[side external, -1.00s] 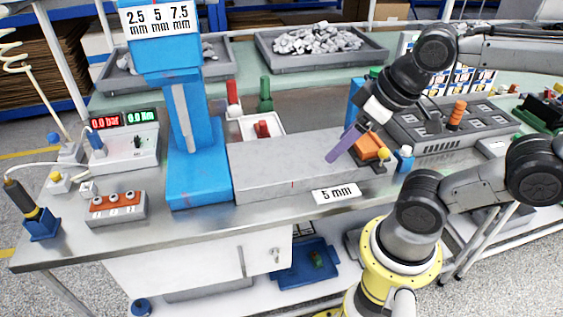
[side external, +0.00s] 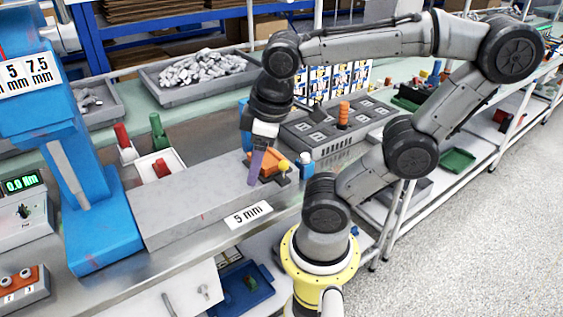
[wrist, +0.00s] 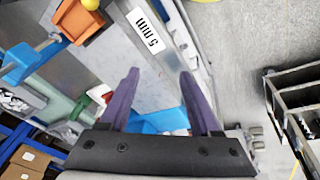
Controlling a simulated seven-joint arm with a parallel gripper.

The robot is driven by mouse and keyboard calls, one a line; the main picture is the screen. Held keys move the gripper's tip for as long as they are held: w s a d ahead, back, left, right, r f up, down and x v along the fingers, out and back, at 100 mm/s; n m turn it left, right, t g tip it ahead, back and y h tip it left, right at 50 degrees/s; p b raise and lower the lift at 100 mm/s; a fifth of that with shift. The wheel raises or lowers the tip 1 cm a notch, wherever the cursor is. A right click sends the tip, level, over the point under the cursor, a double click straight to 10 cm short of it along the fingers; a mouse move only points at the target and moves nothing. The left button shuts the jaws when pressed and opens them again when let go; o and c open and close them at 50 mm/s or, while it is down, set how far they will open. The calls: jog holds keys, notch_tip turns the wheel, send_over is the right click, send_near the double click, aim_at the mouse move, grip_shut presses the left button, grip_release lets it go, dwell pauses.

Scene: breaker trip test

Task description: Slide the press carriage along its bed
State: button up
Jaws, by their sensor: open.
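An orange block with a yellow knob (side external: 268,163), which looks like the press carriage, sits at the right end of the long grey bed (side external: 185,205). It also shows at the top left of the wrist view (wrist: 82,22). The bed runs left to the blue press column (side external: 85,185). My gripper (side external: 252,182) points down over the bed's right end, just left of the orange block. In the wrist view my gripper (wrist: 160,75) has its two purple fingers apart with nothing between them. Whether a finger touches the block or the bed, I cannot tell.
A "5 mm" label (wrist: 146,29) lies along the bed's front edge. A blue bottle-like part (side external: 305,165) stands right of the block. A grey slotted panel (side external: 335,130) is behind it. A white tray (side external: 172,158) and a tray of metal parts (side external: 195,75) lie behind the bed.

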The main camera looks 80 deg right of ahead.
aim_at(287, 162)
jog(key=w+d+f+n+g+h, duration=0.2)
jog(key=d+f+n+g+h, duration=0.1)
jog(key=f+n+g+h, duration=0.35)
jog(key=w+d+f+n+g+h, duration=0.1)
jog(key=d+f+n+g+h, duration=0.2)
jog(key=f+n+g+h, duration=0.3)
jog(key=s+d+r+h, duration=0.1)
jog(key=s+d, duration=0.6)
jog(key=d, duration=0.3)
jog(key=shift+s+d+m, duration=0.35)
jog(key=shift+d, duration=0.05)
jog(key=shift+r+g, duration=0.1)
jog(key=shift+g, duration=0.15)
grip_shut()
dwell(0.8)
